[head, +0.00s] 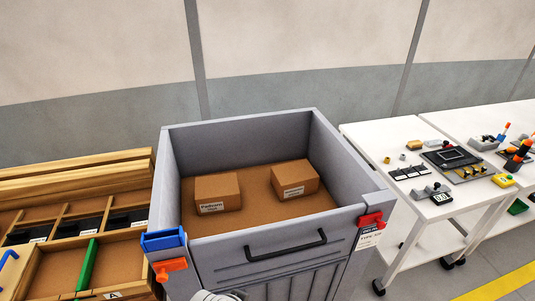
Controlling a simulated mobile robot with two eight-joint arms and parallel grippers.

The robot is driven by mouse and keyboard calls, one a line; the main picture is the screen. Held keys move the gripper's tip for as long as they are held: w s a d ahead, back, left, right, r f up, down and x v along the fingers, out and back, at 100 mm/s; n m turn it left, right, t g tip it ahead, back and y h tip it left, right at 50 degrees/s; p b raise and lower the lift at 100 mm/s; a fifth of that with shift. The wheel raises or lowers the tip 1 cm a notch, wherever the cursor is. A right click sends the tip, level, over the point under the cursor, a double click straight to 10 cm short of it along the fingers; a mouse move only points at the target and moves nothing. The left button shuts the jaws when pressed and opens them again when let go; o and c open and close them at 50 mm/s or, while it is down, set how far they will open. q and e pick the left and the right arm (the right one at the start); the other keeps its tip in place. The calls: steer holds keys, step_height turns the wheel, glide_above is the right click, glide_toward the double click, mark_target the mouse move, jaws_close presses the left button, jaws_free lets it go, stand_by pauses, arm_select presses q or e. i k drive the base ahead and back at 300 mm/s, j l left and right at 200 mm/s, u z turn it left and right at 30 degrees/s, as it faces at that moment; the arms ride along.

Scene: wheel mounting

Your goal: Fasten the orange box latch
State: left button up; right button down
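The orange latch (170,268) is at the front left corner of a large open grey box (290,239), in the head view. No gripper fingers show in the head view. A small pale rounded part, perhaps of my own arm, shows at the bottom edge, a little right of and below the latch.
A red latch (370,220) is at the box's front right corner, and a black handle (286,245) is on its front. Two cardboard cartons (218,193) (295,178) lie inside. Wooden trays (120,262) stand close on the left; a white table (370,135) with parts stands right.

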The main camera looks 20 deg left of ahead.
mark_target(160, 268)
steer(key=k+j+u, duration=0.15)
steer(key=u, duration=1.6)
